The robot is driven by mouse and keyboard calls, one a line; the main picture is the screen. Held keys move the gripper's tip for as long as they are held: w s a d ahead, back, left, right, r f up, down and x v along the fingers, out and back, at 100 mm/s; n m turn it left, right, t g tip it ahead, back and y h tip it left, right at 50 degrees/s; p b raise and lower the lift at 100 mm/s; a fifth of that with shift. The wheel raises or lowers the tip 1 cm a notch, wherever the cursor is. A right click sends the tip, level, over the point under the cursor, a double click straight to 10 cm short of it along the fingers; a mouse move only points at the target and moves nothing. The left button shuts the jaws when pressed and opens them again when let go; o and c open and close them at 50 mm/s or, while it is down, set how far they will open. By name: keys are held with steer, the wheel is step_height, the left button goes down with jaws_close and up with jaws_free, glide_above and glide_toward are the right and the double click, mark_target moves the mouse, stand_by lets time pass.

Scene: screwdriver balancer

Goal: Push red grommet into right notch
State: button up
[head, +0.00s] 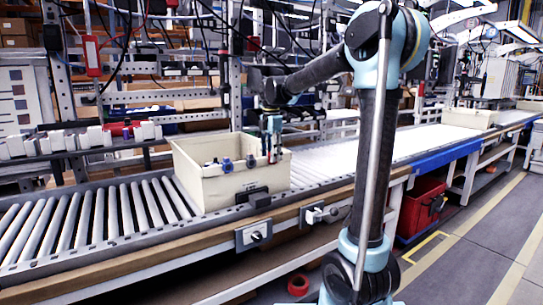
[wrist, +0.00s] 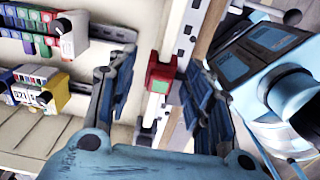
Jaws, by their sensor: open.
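A small red block (wrist: 161,73) with a green face, the likely red grommet, shows in the wrist view between my fingers. It sits against a light upright strip with dark slots (wrist: 187,28). My gripper (wrist: 158,88) is open, with one dark-blue finger on each side of the block and a gap to each. In the head view my gripper (head: 271,140) points down over the right part of the cream bin (head: 228,187). I cannot make out the red block there. I cannot tell which slot is the right notch.
The bin stands on a roller conveyor (head: 90,215) and holds several small dark and blue items. In the wrist view, coloured connector-like parts (wrist: 40,88) lie at the left, and a blue-grey device with screens (wrist: 270,50) is close at the right.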

step_height(320, 180, up, 12)
stand_by(0.6)
steer(key=s+d+f+m+t, duration=0.1)
steer(key=s+d+f+m, duration=1.2)
steer(key=s+d, duration=0.3)
steer(key=s+d+f+m, duration=0.2)
steer(key=s+f+m, duration=0.3)
steer(key=s+f, duration=0.3)
steer(key=s+d+f+m+t, duration=0.1)
steer(key=s+d+f+m, duration=0.2)
steer(key=s+f+m, duration=0.3)
step_height(320, 180, down, 5)
steer(key=shift+s+d+r+m, duration=0.1)
steer(key=shift+s+d+m, duration=0.2)
steer(key=shift+s, duration=0.6)
